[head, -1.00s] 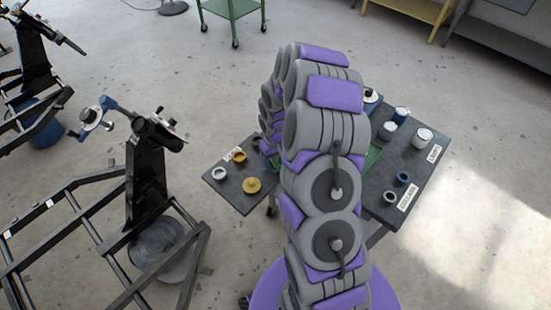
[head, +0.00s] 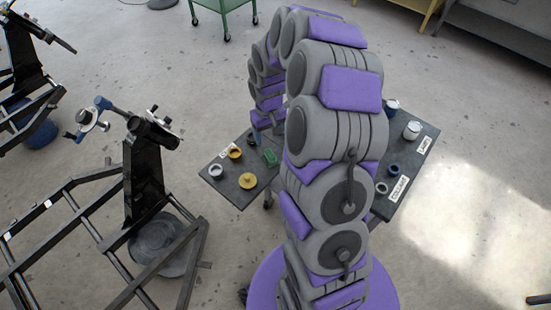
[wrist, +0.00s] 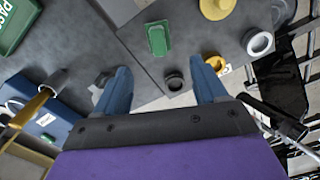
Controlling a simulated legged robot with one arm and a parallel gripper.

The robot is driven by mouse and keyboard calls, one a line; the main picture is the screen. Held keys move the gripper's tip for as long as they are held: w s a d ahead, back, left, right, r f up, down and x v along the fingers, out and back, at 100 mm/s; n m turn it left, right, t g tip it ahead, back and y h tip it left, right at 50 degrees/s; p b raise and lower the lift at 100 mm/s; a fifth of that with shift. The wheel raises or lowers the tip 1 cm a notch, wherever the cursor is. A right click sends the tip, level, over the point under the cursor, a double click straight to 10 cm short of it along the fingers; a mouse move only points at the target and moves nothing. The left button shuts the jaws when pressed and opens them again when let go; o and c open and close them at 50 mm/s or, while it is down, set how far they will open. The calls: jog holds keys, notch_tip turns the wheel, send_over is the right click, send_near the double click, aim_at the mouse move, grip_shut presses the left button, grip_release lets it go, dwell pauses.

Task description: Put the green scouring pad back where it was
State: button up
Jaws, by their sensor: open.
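The green scouring pad (wrist: 158,38) lies flat on the grey tabletop in the wrist view, ahead of my gripper. It also shows in the head view (head: 270,157), on the left table beside the yellow pieces. My gripper (wrist: 162,70) is open, its two blue fingers apart and empty. It is above the table, with the pad beyond the fingertips and between their lines. A small dark ring (wrist: 175,82) shows between the fingers. In the head view my arm hides part of the tables.
A yellow disc (wrist: 217,8), a white ring (wrist: 258,42) and a yellow ring (wrist: 218,65) are near the right finger. A green tray (wrist: 12,30) labelled PASS is at upper left, a blue box (wrist: 45,122) at lower left. A black frame (head: 150,185) stands left of the tables.

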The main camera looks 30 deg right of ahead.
jog(key=s+a+r, duration=1)
jog(key=s+r, duration=0.4)
jog(key=s+a+r+g, duration=0.1)
jog(key=s+a+r, duration=0.1)
jog(key=s, duration=0.7)
jog(key=s+a+r, duration=0.1)
jog(key=s+r, duration=0.1)
jog(key=s, duration=0.7)
jog(key=shift+a+g, duration=0.4)
